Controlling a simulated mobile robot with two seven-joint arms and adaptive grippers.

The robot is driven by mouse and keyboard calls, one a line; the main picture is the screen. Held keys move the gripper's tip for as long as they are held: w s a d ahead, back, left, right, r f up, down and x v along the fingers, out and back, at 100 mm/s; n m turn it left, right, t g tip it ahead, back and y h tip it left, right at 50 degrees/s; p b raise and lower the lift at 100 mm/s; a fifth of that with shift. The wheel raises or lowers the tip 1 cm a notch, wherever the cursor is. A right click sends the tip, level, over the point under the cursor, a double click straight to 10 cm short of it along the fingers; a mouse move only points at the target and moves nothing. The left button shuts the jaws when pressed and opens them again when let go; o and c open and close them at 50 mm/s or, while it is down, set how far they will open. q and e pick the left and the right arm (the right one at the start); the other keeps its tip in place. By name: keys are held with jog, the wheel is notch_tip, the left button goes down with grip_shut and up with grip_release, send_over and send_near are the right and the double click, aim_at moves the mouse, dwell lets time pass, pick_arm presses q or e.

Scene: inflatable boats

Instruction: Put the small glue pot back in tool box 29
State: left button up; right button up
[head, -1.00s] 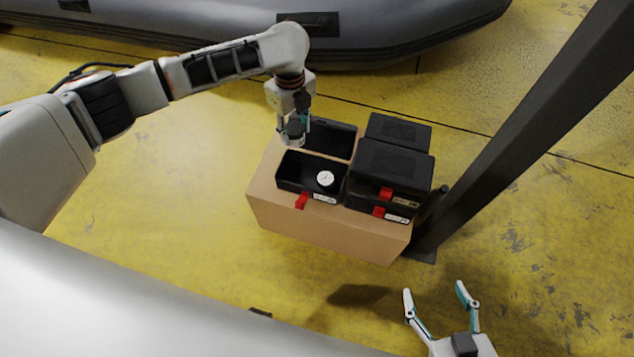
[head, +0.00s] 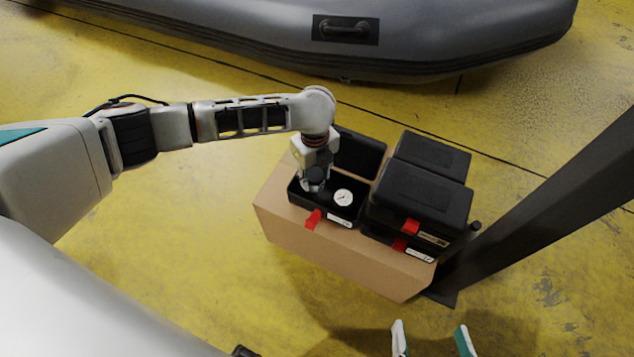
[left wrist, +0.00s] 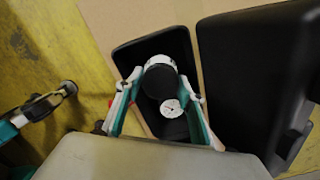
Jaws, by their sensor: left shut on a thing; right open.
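An open black tool box (head: 345,212) with a red latch stands on a cardboard box, its lid (head: 358,153) tipped back. Its label is too small to read. My left gripper (head: 313,186) is at the left end of this open box, pointing down. It is shut on the small glue pot (left wrist: 160,80), which has a dark top and a whitish body, over the box's interior. In the head view the gripper mostly hides the pot, and I cannot tell whether it touches the floor of the box. My right gripper (head: 430,341) is open and empty at the bottom edge.
A white round dial gauge (head: 343,197) lies in the open box, close to the pot. Closed black tool boxes (head: 425,195) stand to the right on the cardboard box (head: 330,255). A dark post (head: 550,205) rises at right.

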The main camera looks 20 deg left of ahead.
aim_at(315, 185)
pick_arm(q)
jog(key=f, duration=0.3)
jog(key=f+b, duration=0.1)
jog(key=shift+s+f, duration=0.2)
jog(key=shift+s, duration=0.15)
jog(key=shift+w+f, duration=0.1)
jog(key=shift+w+r, duration=0.15)
jog(key=shift+r, duration=0.1)
pick_arm(e)
jog(key=shift+s+a+f+m, duration=0.2)
jog(key=shift+a+m, duration=0.25)
jog(key=shift+a, duration=0.15)
jog(key=shift+s+a+f+m, duration=0.15)
jog(key=shift+a+m, duration=0.3)
jog(key=shift+a, duration=0.15)
pick_arm(q)
jog(key=shift+f, duration=0.2)
jog(key=o, duration=1.1)
jog(key=shift+o, duration=0.2)
